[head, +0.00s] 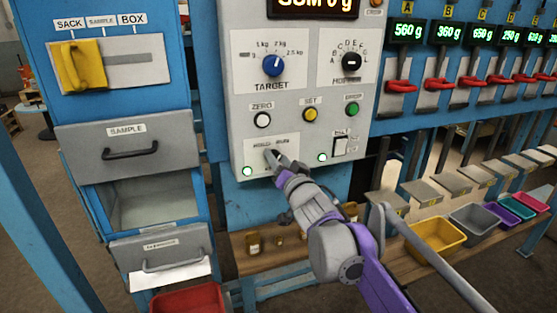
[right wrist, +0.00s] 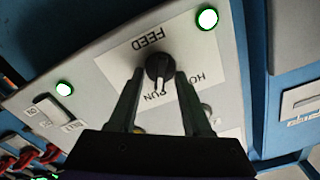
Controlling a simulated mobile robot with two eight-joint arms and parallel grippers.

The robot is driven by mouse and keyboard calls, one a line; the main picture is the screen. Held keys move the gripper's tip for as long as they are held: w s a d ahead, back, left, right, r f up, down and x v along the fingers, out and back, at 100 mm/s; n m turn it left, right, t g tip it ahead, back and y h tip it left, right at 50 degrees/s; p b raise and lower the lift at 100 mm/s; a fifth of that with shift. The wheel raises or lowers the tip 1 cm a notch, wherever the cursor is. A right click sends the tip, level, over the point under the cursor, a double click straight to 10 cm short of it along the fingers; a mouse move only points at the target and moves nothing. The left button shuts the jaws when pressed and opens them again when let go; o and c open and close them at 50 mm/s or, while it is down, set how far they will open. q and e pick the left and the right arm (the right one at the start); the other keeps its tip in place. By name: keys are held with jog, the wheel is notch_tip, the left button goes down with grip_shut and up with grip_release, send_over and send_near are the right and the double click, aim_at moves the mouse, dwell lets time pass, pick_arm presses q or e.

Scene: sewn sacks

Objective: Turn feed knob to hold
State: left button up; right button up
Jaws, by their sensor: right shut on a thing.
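The feed knob (right wrist: 158,66) is a small black dial on a white plate (right wrist: 120,55) marked FEED, HOLD and RUN, seen upside down in the right wrist view. Its white pointer line aims toward the RUN lettering. My right gripper (right wrist: 158,78) has one finger on each side of the knob and is shut on it. In the head view my right gripper (head: 272,156) reaches the bottom left of the grey control panel (head: 300,115) and hides most of the knob, below the HOLD and RUN labels. My left gripper is not in view.
Above are the blue target knob (head: 273,65), the hopper knob (head: 351,61), and the zero (head: 262,120), set (head: 310,114) and drop (head: 352,109) buttons. A rocker switch (head: 341,146) is to the right. A sample cabinet (head: 125,150) stands left.

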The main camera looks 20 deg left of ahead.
grip_shut()
jog(key=shift+n, duration=0.4)
jog(key=n+p, duration=0.1)
jog(key=n, duration=0.2)
jog(key=n+p, duration=0.2)
jog(key=n, duration=0.2)
jog(key=n+p, duration=0.2)
jog(key=n, duration=0.2)
jog(key=shift+s+a, duration=0.2)
jog(key=shift+a, duration=0.15)
jog(key=o, duration=1)
grip_release()
jog(key=shift+c, duration=0.2)
